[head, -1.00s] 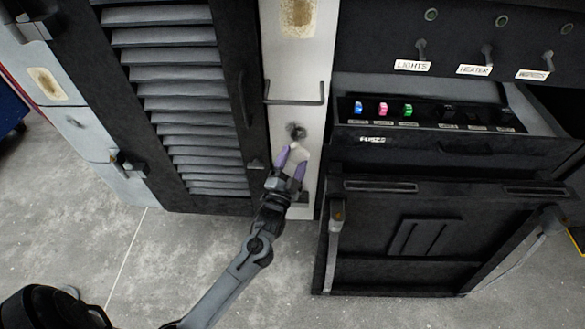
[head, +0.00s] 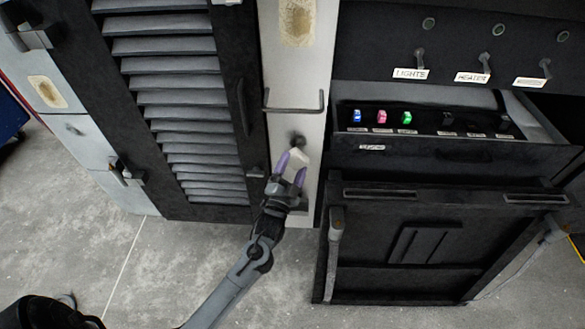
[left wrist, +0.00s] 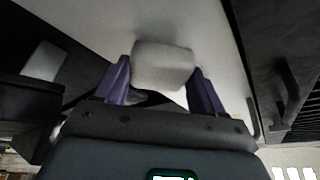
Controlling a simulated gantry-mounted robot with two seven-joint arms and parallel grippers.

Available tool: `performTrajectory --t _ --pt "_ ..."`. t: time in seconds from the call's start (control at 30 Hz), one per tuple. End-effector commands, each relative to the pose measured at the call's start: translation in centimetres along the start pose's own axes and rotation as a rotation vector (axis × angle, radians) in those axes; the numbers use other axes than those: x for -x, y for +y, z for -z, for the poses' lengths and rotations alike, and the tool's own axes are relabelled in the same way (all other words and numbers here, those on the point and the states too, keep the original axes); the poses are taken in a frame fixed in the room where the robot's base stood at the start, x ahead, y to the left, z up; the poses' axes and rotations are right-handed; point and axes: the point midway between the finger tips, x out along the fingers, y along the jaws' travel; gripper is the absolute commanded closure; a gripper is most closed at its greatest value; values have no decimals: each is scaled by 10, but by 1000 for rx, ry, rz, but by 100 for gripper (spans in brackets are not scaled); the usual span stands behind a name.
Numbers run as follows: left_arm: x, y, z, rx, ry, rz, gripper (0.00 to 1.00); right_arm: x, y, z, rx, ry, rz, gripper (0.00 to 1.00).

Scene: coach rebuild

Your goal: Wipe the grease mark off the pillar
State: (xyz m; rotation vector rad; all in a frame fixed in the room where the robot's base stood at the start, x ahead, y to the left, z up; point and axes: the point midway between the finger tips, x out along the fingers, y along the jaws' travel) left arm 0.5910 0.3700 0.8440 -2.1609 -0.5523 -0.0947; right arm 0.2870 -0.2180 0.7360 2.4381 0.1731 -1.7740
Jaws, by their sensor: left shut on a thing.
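The white pillar (head: 297,80) stands between the louvred door and the black fuse cabinet. A dark grease mark (head: 297,139) shows on it below the metal bar. My left gripper (head: 291,168), with purple fingers, is shut on a white cloth or pad (head: 296,158), just below the mark. In the left wrist view the pad (left wrist: 163,66) sits between the purple fingers against the pale pillar; whether it touches the pillar is unclear. The mark is not visible in that view. My right gripper is not in view.
A metal bar (head: 294,108) juts from the pillar above the mark. The louvred door (head: 185,110) is at left. An open fuse drawer (head: 450,155) and a black lower panel (head: 430,245) stand out at right. Grey floor (head: 180,260) is clear in front.

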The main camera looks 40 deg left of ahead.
Motion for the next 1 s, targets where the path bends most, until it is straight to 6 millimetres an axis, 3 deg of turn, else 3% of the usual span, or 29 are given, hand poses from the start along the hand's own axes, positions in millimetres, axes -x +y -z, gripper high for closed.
performTrajectory --t 1.0 --pt "-16 -1 -5 0 0 0 55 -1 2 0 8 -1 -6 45"
